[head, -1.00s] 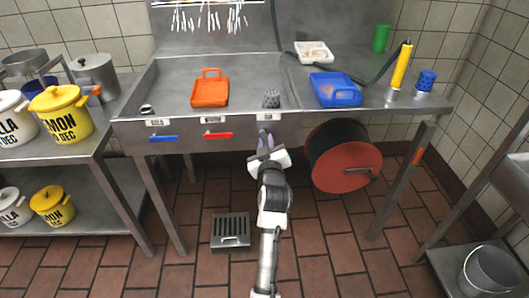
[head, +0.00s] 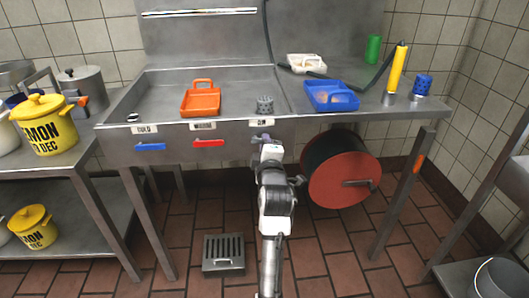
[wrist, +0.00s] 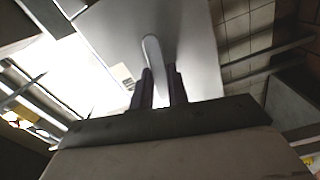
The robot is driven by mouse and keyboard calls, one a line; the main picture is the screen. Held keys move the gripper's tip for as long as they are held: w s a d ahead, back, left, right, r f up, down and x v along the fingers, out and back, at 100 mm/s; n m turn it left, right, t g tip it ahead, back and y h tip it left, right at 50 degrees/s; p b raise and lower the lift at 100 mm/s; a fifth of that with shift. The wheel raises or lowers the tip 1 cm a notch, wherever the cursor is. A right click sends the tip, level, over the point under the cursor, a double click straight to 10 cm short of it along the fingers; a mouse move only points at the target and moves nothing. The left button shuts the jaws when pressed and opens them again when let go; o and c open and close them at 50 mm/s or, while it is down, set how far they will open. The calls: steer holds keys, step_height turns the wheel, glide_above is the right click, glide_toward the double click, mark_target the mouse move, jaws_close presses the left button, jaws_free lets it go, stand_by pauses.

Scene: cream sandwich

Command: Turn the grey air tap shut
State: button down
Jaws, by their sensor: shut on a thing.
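The grey air tap lever (wrist: 152,52) is a pale, rounded bar in the wrist view, standing out between my two dark fingers. My gripper (wrist: 160,90) is shut on it, one finger on each side. In the head view my gripper (head: 264,139) is at the sink's front panel, just below the third label (head: 261,123). There the lever is mostly hidden behind my gripper and wrist. The blue lever (head: 150,147) and the red lever (head: 208,143) lie level on the same panel to the left, apart from my gripper.
A red hose reel (head: 345,180) hangs under the counter, close to the right of my arm. A floor grate (head: 223,252) lies left of my arm. A metal shelf stands on each side.

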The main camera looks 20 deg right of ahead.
steer(key=shift+r+n+b, duration=0.3)
steer(key=shift+n+b, duration=0.2)
steer(key=shift+n, duration=0.6)
steer(key=c, duration=1.4)
jaws_free()
steer(key=shift+o, duration=0.2)
